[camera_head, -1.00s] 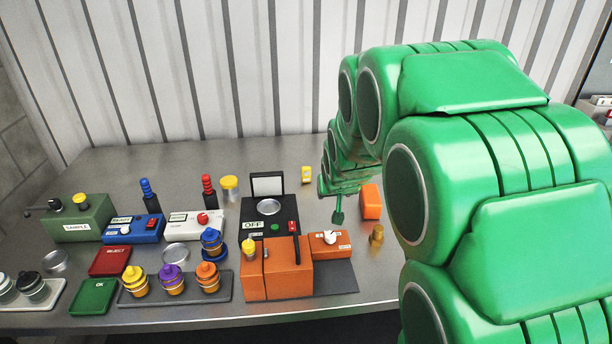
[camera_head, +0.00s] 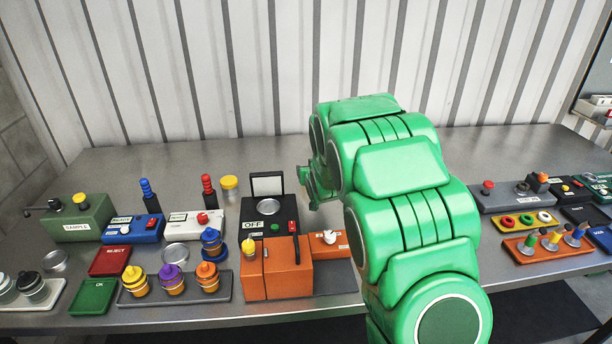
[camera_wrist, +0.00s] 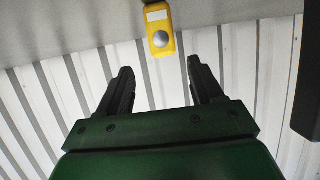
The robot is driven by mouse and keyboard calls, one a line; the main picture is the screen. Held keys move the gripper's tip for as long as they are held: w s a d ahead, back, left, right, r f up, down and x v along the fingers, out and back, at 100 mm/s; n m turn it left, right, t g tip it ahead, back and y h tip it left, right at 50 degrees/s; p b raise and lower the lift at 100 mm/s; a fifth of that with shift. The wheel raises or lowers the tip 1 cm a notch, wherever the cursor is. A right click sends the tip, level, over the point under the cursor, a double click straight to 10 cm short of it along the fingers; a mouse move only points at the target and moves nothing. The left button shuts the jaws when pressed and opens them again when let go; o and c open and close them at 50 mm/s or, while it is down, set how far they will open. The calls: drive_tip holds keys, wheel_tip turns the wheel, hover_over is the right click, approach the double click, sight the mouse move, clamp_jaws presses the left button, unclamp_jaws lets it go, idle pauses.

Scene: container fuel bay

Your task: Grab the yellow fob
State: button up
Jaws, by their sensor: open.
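The yellow fob (camera_wrist: 160,36) shows in the wrist view at the top centre, with a pale label and a round grey button. My gripper (camera_wrist: 159,67) is open, with its two dark fingers apart. The fob lies just beyond the fingertips, roughly in line with the gap, and is not between them. In the head view the fob is hidden behind my green arm and wrist.
A black device marked OFF, with a raised lid (camera_head: 267,185), stands left of my wrist. An orange box (camera_head: 277,275) is in front of it. Blue (camera_head: 133,229) and white (camera_head: 196,224) control boxes stand further left. A dark object (camera_wrist: 307,80) edges the wrist view's right side.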

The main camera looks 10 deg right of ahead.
drive_tip(key=shift+a+f+x, duration=0.15)
drive_tip(key=shift+x, duration=1.55)
drive_tip(key=shift+a+f+x, duration=0.1)
drive_tip(key=shift+f+x, duration=0.05)
drive_tip(key=shift+x, duration=1.55)
drive_tip(key=shift+w+f, duration=0.1)
drive_tip(key=shift+w, duration=0.2)
drive_tip(key=shift+c, duration=0.3)
drive_tip(key=c, duration=1)
